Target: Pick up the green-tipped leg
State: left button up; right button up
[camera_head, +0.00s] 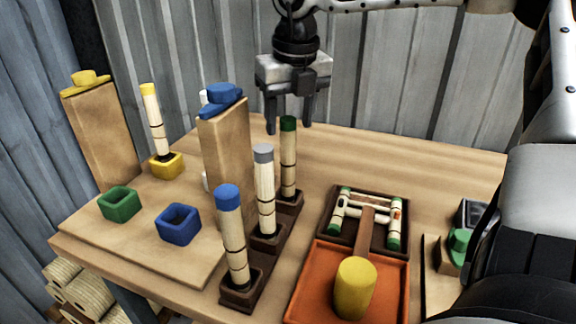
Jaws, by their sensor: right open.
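The green-tipped leg (288,165) stands upright in the far socket of a dark brown rack (240,294). It is a pale, banded rod with a dark green top. My right gripper (287,122) points down at the leg's top. Its jaws are open, and the green tip shows between the two fingertips; I cannot tell if they touch it. A grey-tipped leg (265,195) and a blue-tipped leg (233,240) stand in the same rack, nearer the front. My left gripper is out of view.
A wooden block with a blue top (221,100) stands left of the green-tipped leg. Green (119,204) and blue (178,224) sockets sit on the left board. An orange tray (302,302) holds a yellow-headed mallet (355,288). Behind it, a dark tray (370,198) holds green-ended pieces.

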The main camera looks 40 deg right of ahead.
aim_at(287, 139)
jog(key=f, duration=0.5)
jog(key=shift+w+p, duration=0.4)
grip_shut()
